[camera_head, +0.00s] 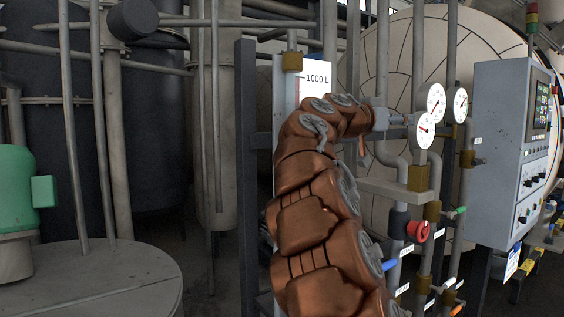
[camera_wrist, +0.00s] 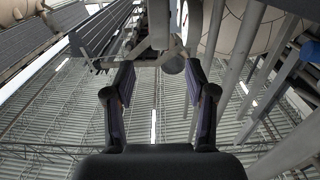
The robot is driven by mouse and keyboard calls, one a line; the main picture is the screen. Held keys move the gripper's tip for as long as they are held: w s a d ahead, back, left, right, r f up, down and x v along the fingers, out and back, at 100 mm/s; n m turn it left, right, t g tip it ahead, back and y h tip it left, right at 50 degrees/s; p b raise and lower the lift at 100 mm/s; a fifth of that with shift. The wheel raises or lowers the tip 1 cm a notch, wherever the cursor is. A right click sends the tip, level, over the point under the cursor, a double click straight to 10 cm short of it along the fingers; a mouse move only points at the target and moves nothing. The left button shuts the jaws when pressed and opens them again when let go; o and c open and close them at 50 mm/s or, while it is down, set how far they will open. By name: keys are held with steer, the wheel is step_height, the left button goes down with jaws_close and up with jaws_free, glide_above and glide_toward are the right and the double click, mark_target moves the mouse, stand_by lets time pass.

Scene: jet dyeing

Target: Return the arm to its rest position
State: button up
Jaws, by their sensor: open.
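My copper-coloured arm (camera_head: 318,205) rises from the bottom middle in the head view and bends over to the right at its top. Its far end is close to the pipes and round gauges; the gripper's fingers cannot be made out there. In the wrist view my gripper (camera_wrist: 160,72) is open, with its two dark fingers apart and nothing held between them. A grey bar with a round part shows beyond the fingertips; I cannot tell whether they touch it.
Several white dial gauges (camera_head: 424,130) stand right of the arm. A red knob (camera_head: 418,231) and a blue-handled valve (camera_head: 391,265) are below. A grey control panel (camera_head: 512,150) is at right, a green motor (camera_head: 20,190) at left. A 1000 L sign (camera_head: 317,78) stands behind the arm.

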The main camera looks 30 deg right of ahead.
stand_by(0.4)
steer(key=s+a+f+n+y, duration=0.45)
steer(key=a+f, duration=0.55)
steer(key=f, duration=0.4)
steer(key=s+a+f+n+y, duration=0.3)
steer(key=a+f+y, duration=0.2)
steer(key=a+f, duration=0.65)
steer(key=s+a+f+n+y, duration=0.45)
steer(key=a+f, duration=0.25)
steer(key=f, duration=0.9)
steer(key=s+a+f+n+g+y, duration=0.25)
steer(key=s+a+f, duration=0.25)
steer(key=s+a, duration=0.25)
steer(key=s+a+f+n+g+y, duration=0.1)
steer(key=s+a+f+n+y, duration=0.15)
steer(key=s+a+f, duration=0.45)
step_height(320, 180, up, 16)
steer(key=a+t+h+p, duration=0.1)
steer(key=p, duration=1.2)
steer(key=shift+w+a+f+n, duration=0.2)
steer(key=shift+w+n, duration=0.1)
steer(key=shift+w, duration=0.1)
